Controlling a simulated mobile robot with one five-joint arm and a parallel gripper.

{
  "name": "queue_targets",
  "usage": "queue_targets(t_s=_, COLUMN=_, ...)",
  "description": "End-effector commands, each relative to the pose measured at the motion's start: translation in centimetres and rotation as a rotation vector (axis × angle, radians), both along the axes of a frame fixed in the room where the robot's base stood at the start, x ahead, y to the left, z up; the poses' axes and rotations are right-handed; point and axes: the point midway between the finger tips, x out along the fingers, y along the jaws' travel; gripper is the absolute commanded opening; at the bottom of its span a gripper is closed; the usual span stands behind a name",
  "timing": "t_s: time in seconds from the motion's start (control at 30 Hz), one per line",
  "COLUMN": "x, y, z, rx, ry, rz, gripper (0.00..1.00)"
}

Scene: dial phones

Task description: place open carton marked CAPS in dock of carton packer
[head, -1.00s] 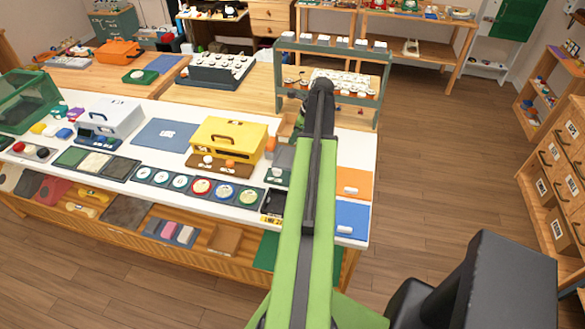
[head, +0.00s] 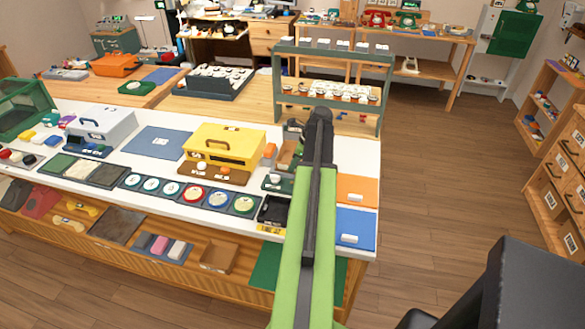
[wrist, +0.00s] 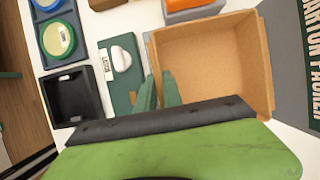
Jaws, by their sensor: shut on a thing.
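A brown open carton (wrist: 212,62) fills the middle right of the wrist view, its empty inside facing the camera. My gripper (wrist: 159,93) is shut on its left wall, one finger on each side. No CAPS marking is visible on it. In the head view, the carton (head: 287,153) shows in part left of my arm, and the fingers are hidden. A grey panel lettered CARTON PACKER (wrist: 302,60) lies right of the carton in the wrist view. I cannot make out the dock, nor whether the carton touches the surface.
A black tray (wrist: 68,97) and a green plate with a white knob (wrist: 121,62) lie left of the carton. A yellow case (head: 225,146) stands left on the white counter (head: 105,180). Orange (head: 357,188) and blue (head: 355,229) mats lie right of my arm. A green rack stands behind (head: 277,80).

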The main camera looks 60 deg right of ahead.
Motion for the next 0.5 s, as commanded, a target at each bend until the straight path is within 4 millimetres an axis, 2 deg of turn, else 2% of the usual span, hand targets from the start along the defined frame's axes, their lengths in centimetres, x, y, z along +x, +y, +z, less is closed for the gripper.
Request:
queue_targets(t_s=0.07, x=0.02, y=0.00, z=-0.38, rx=0.000, ry=0.000, rz=0.000, gripper=0.00)
queue_targets(t_s=0.1, x=0.02, y=0.02, z=-0.39, rx=0.000, ry=0.000, rz=0.000, gripper=0.12)
queue_targets(t_s=0.27, x=0.04, y=0.03, z=-0.26, rx=0.000, ry=0.000, rz=0.001, gripper=0.32)
queue_targets(t_s=0.5, x=0.07, y=0.04, z=-0.27, rx=0.000, ry=0.000, rz=0.001, gripper=0.32)
